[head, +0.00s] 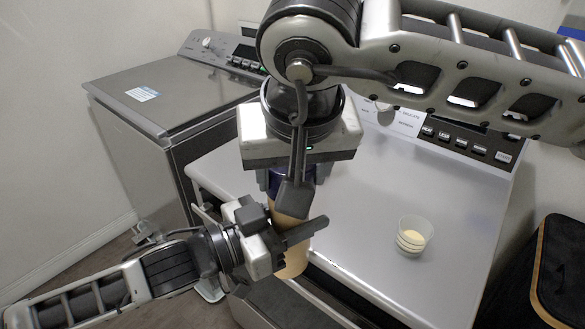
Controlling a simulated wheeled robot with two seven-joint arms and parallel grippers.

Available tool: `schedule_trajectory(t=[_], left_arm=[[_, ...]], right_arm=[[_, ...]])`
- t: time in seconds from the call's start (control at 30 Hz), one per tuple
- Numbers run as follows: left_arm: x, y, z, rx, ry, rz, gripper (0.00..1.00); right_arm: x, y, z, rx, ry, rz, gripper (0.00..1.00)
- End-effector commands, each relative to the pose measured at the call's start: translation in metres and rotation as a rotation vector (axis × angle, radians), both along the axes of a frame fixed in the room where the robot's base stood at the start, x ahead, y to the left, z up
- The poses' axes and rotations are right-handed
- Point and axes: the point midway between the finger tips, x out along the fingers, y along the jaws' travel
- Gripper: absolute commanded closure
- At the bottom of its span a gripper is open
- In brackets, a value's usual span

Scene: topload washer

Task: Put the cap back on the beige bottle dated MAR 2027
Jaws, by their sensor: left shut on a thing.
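The beige bottle (293,262) stands upright in front of the right washer's near edge. My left gripper (282,228) comes in from the left and is shut on the bottle, its fingers around the body. A dark blue cap (264,180) shows at the top of the bottle, mostly hidden. My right gripper (290,195) points straight down over the bottle top, with one dark finger in front of the cap. Its other finger is hidden, so I cannot tell if it grips the cap or if the cap touches the bottle. No date is readable.
A clear cup with pale yellow contents (412,235) stands on the right washer's lid (365,215). A second grey washer (165,95) stands at the back left. A black basket with a wooden rim (560,270) is at the far right. The lid around the cup is clear.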

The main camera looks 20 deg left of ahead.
Motion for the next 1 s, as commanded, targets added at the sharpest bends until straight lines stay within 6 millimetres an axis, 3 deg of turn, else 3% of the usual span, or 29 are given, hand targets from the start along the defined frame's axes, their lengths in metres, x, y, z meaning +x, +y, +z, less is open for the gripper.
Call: schedule_trajectory(t=[0.03, 0.1, 0.47, 1.0], left_arm=[[0.0, -0.001, 0.005, -0.007, -0.013, -0.004, 1.0], [0.0, -0.001, 0.005, -0.006, -0.012, -0.004, 1.0], [0.0, -0.001, 0.004, -0.006, -0.01, -0.003, 1.0], [0.0, -0.001, 0.004, -0.005, -0.009, -0.003, 1.0]], right_arm=[[0.0, 0.0, -0.002, -0.004, 0.002, 0.0, 0.42], [0.0, 0.0, -0.002, -0.004, 0.002, 0.001, 0.22], [-0.001, -0.001, 0.003, -0.002, 0.0, 0.001, 0.22], [-0.034, -0.019, 0.094, -0.002, -0.001, -0.001, 0.22]])
